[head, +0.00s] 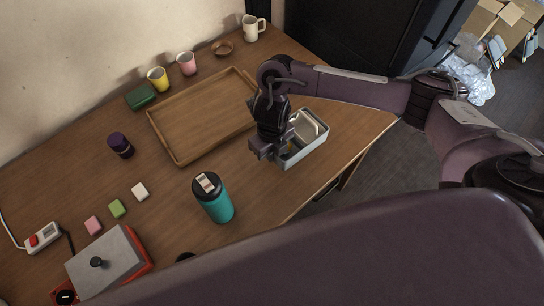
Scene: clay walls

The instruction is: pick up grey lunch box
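The grey lunch box (312,146) sits on the wooden table near its right front edge. It is open at the top, with pale inner parts and a bit of yellow inside. My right gripper (268,152) points down at the left side of the box and hides part of its left wall. I cannot tell whether the fingers touch the box or whether they are open or shut. My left gripper is not in view.
A wooden tray (176,149) lies left of the box. A teal bottle (219,208) stands in front. Cups, a green case (141,96), a purple jar (121,145), small blocks, a power strip (43,238) and a grey-topped red device (108,262) are farther left.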

